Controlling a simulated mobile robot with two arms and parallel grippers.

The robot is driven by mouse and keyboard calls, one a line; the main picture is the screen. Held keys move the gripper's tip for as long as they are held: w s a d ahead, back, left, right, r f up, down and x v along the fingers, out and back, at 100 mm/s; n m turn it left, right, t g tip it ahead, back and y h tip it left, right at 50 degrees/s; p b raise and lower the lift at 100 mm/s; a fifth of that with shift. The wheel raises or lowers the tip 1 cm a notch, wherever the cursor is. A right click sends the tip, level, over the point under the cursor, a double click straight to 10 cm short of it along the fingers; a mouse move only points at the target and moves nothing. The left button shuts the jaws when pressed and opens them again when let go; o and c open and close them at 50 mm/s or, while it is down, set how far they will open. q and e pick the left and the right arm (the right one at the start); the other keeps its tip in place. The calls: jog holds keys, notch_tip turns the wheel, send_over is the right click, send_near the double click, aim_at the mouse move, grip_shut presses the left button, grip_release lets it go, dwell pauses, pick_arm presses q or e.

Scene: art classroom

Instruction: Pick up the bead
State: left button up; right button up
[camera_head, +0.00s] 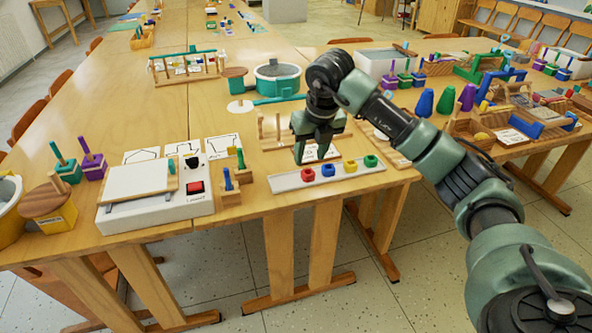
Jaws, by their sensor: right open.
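Several coloured beads sit in a row in a long white tray (281,184) near the table's front edge: a red bead (308,174), a blue bead (328,170), a yellow bead (350,166) and a green bead (371,161). My right gripper (311,158) points down just behind and above the red and blue beads. Its fingers are apart, and I see no bead between them. The fingers partly hide a white card (320,152) and a wooden peg stand (272,142) behind the tray. My left gripper does not show.
Left of the tray stand a small wooden peg block (229,190) and a white device (150,212) with a red panel. Behind the gripper are a teal round tub (278,78) and a wooden rack (186,67).

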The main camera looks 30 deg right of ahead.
aim_at(309, 169)
jog(key=shift+w+d+f, duration=0.1)
jog(key=shift+d+f, duration=0.05)
jog(key=shift+f, duration=0.4)
jog(key=shift+w+d+f, duration=0.1)
jog(key=shift+d+f, duration=0.05)
jog(key=shift+f, duration=0.4)
jog(key=x, duration=0.4)
jog(key=shift+w+d+f+b, duration=0.1)
jog(key=shift+d+f+b, duration=0.1)
jog(key=shift+b, duration=0.1)
jog(key=shift+w+f, duration=0.1)
jog(key=shift+f, duration=0.2)
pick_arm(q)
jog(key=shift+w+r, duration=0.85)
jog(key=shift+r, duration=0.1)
pick_arm(e)
grip_shut()
